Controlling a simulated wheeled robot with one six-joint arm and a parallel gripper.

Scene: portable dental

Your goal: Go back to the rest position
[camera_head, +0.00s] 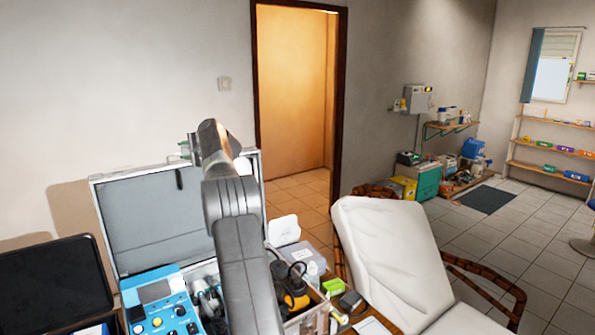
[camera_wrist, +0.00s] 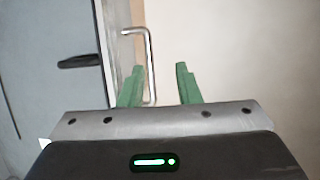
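My gripper (camera_wrist: 158,84) shows in the wrist view with its two green fingers spread apart and nothing held between them. A bent silver metal rod (camera_wrist: 151,60) is seen behind and beside the left finger; I cannot tell if they touch. The arm stands in front of the open grey case (camera_head: 155,218), whose raised lid also fills the left of the wrist view (camera_wrist: 45,70).
A white reclining chair (camera_head: 390,255) is further right. An open doorway (camera_head: 292,90) and tiled floor lie behind.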

